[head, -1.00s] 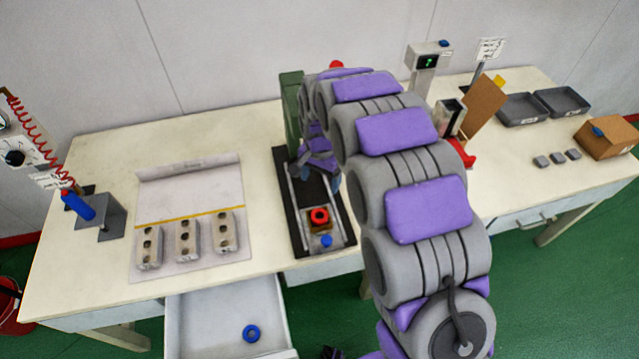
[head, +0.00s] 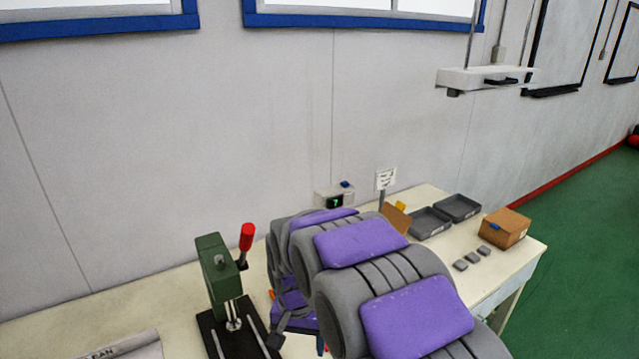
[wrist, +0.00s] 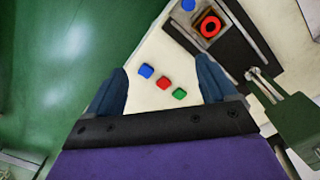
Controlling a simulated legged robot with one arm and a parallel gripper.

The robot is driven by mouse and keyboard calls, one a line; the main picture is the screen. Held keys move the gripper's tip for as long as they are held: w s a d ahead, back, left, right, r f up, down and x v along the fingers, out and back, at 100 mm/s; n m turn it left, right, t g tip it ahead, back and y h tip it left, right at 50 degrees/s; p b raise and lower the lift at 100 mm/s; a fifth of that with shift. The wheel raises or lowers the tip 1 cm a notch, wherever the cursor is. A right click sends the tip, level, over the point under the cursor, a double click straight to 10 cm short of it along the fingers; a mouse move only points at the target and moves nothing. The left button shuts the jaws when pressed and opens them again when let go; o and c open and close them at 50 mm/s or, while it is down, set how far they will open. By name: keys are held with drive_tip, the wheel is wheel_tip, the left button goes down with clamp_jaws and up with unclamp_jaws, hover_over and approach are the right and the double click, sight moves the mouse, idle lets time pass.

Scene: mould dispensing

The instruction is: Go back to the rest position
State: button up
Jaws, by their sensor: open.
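My gripper (wrist: 162,64) is open in the wrist view, with its two dark blue fingers spread wide and nothing held. It is above the bench, beside the green press. In the wrist view a red ring (wrist: 210,27) sits on the press's dark base. My arm hides much of the bench in the head view.
Two grey trays (head: 430,222), a cardboard box (head: 506,229) and several small grey blocks (head: 472,257) stand at the bench's right end. A small display unit (head: 334,197) and a sign (head: 386,180) stand behind my arm. Green floor lies beyond the bench edge.

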drive_tip(key=s+d+r, duration=0.6)
drive_tip(key=s+d, duration=0.5)
drive_tip(key=d, duration=0.1)
drive_tip(key=s+d+n, duration=0.1)
drive_tip(key=s+d, duration=0.2)
drive_tip(key=s, duration=0.6)
drive_tip(key=s+d+g, duration=0.1)
drive_tip(key=s+d, duration=0.2)
drive_tip(key=s, duration=0.5)
drive_tip(key=shift+s+d+r+n, duration=0.2)
drive_tip(key=shift+s+d+n, duration=0.15)
drive_tip(key=shift+s+n, duration=0.05)
